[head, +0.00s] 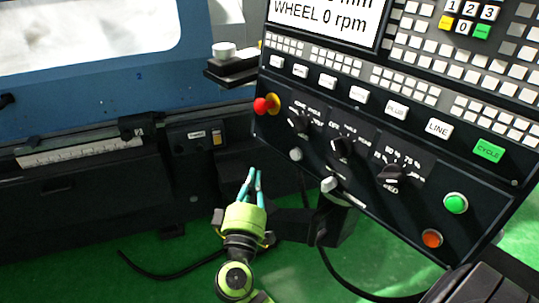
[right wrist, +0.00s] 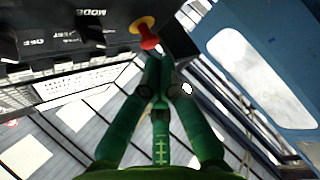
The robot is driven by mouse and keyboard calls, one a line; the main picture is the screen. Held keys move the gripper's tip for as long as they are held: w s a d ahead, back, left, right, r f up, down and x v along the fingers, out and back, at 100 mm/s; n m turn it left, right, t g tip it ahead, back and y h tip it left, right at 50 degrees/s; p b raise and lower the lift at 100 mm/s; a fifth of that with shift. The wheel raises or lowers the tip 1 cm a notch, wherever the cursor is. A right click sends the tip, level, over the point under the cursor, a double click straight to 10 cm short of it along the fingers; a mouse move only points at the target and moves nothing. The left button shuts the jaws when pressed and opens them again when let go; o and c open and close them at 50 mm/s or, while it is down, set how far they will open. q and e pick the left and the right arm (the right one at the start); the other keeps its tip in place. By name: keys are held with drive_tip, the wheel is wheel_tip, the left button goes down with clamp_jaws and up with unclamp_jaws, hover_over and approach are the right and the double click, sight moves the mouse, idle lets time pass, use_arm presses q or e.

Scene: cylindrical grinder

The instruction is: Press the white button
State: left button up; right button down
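A control panel (head: 400,120) slopes across the right of the head view. Two small whitish round buttons sit on its lower dark strip: one (head: 295,154) below the left dial, the other (head: 329,184) lower and to the right. I cannot tell which is the task's white button. In the right wrist view the fingers (right wrist: 160,62) also meet at the tips. My left gripper is not in view.
A red emergency knob (head: 264,105) sticks out at the panel's left edge; it also shows in the right wrist view (right wrist: 148,36). Green (head: 455,203) and orange (head: 432,238) buttons sit lower right. Black dials (head: 342,147) line the strip. A blue machine (head: 120,80) stands left.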

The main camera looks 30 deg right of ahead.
sight(295, 155)
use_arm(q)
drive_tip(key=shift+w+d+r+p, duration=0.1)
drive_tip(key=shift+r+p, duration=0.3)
use_arm(e)
drive_tip(key=w+d, duration=0.1)
drive_tip(key=d, duration=0.7)
drive_tip(key=shift+d+h, duration=0.3)
drive_tip(key=shift+d, duration=0.05)
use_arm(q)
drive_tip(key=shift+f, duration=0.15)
use_arm(e)
drive_tip(key=shift+d+m, duration=0.1)
drive_tip(key=shift+m, duration=0.2)
idle(0.9)
use_arm(q)
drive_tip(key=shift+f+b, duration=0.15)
drive_tip(key=shift+b, duration=0.15)
use_arm(e)
drive_tip(key=shift+d, duration=0.3)
